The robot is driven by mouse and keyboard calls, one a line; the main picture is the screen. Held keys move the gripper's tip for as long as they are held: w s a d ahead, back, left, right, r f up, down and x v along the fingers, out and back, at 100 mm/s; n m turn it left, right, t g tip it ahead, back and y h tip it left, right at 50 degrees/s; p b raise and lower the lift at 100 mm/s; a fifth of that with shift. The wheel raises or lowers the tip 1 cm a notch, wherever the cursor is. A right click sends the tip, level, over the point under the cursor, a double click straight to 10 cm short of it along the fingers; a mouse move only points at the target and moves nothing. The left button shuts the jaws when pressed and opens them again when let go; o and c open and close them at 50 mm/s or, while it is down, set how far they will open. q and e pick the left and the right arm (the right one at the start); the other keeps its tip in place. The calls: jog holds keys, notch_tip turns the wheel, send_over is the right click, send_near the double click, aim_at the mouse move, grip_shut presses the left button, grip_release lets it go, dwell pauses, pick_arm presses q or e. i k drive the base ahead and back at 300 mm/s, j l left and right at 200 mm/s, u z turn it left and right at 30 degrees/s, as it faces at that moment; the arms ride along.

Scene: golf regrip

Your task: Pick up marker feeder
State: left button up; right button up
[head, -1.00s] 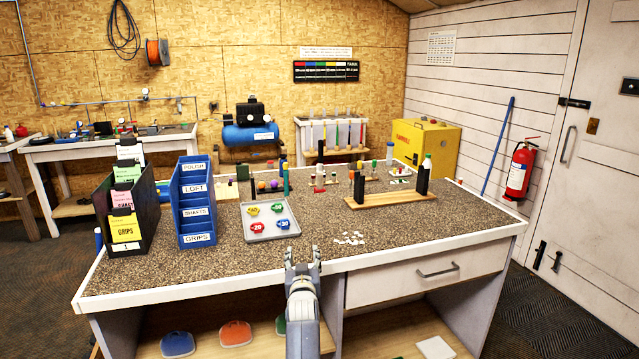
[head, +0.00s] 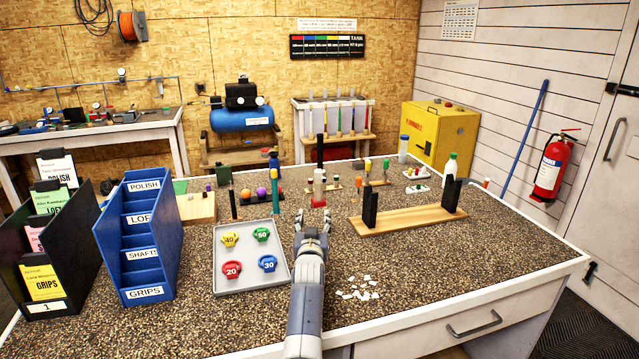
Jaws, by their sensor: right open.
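My right gripper (head: 313,216) reaches in from the front edge, low over the speckled workbench (head: 430,270), open and empty, fingers pointing to the back. Just beyond its fingertips stands a red and white upright piece (head: 318,190); I cannot tell whether they touch. To its left stands a teal upright piece with a dark top (head: 275,182). Nothing carries a readable marker feeder label, so I cannot tell which piece is the marker feeder. My left gripper is not in view.
A grey tray (head: 222,262) with coloured numbered pieces lies left of my arm. A blue labelled bin rack (head: 150,270) and a black file holder (head: 75,245) stand further left. A wooden stand with black posts (head: 405,220) is at right. White scraps (head: 358,290) lie near my arm.

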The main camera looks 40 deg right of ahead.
aim_at(318, 201)
jog(key=i+l, duration=0.2)
jog(key=l, duration=0.15)
jog(key=i+l, duration=0.15)
jog(key=l, duration=0.15)
jog(key=i+l, duration=0.2)
jog(key=l, duration=0.15)
jog(key=i+l, duration=0.2)
jog(key=l, duration=0.15)
